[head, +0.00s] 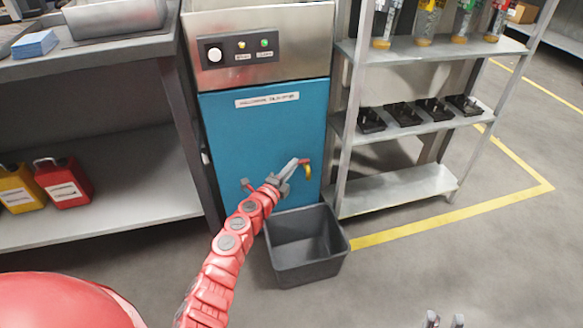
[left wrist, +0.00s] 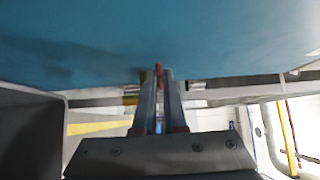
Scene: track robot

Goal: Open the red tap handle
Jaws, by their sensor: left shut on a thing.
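The red tap handle (head: 304,161) shows on the lower front of the blue cabinet (head: 262,130), with the yellow tap spout (head: 307,171) just below it. My left gripper (head: 299,164) reaches up from the red arm and is shut on the red handle. In the left wrist view the red handle (left wrist: 159,72) shows as a thin strip between the fingertips of the left gripper (left wrist: 160,84); most of it is hidden. My right gripper (head: 444,320) shows only by its two fingertips at the bottom edge, apart with nothing visible between them.
A grey open bin (head: 305,275) stands on the floor below the tap. A metal shelf (head: 395,190) is close on the right, with black parts and bottles. A workbench with red (head: 63,182) and yellow (head: 20,188) canisters is on the left.

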